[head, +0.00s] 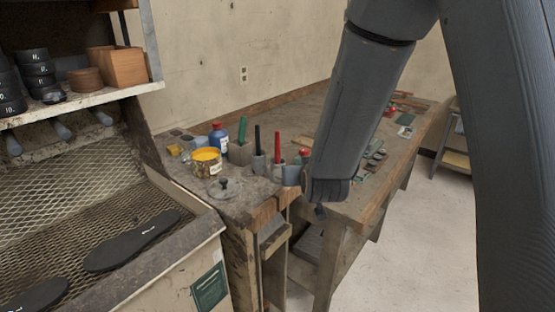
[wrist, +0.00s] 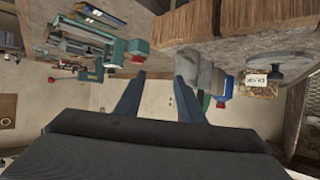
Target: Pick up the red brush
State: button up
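The red brush (head: 277,146) stands upright, its red handle up, in a small grey holder on the near corner of the wooden workbench (head: 262,198). A black-handled brush (head: 257,139) and a green-handled one (head: 242,130) stand to its left. Grey holders (wrist: 197,68) show by the right fingertip; I cannot make out the red brush there.
A blue bottle (head: 218,138), a yellow-rimmed can (head: 206,161) and a round grey lid with a knob (head: 224,187) stand left of the brushes. A red-topped item (head: 304,153) is behind my gripper. Tools lie farther along the bench. A mesh rack with soles (head: 130,242) is at left.

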aim_at(277, 143)
jog(key=w+a+r+t, duration=0.1)
jog(key=a+r, duration=0.1)
jog(key=w+a+r+t, duration=0.1)
jog(key=a+t, duration=0.1)
jog(key=w+a+r+t, duration=0.1)
jog(key=a+r+t, duration=0.1)
jog(key=shift+r+y, duration=0.3)
jog(key=shift+r, duration=0.05)
jog(key=shift+w+a+r+p, duration=0.1)
jog(key=shift+w+p, duration=0.1)
jog(key=shift+p, duration=0.1)
jog(key=shift+w+a+f+p, duration=0.2)
jog(key=shift+w+p, duration=0.7)
jog(key=shift+w, duration=1)
jog(key=shift+w+a+f+p, duration=0.15)
jog(key=shift+w+p, duration=0.75)
jog(key=shift+w, duration=0.95)
jog(key=shift+r, duration=0.1)
jog(key=shift+c, duration=0.4)
grip_shut()
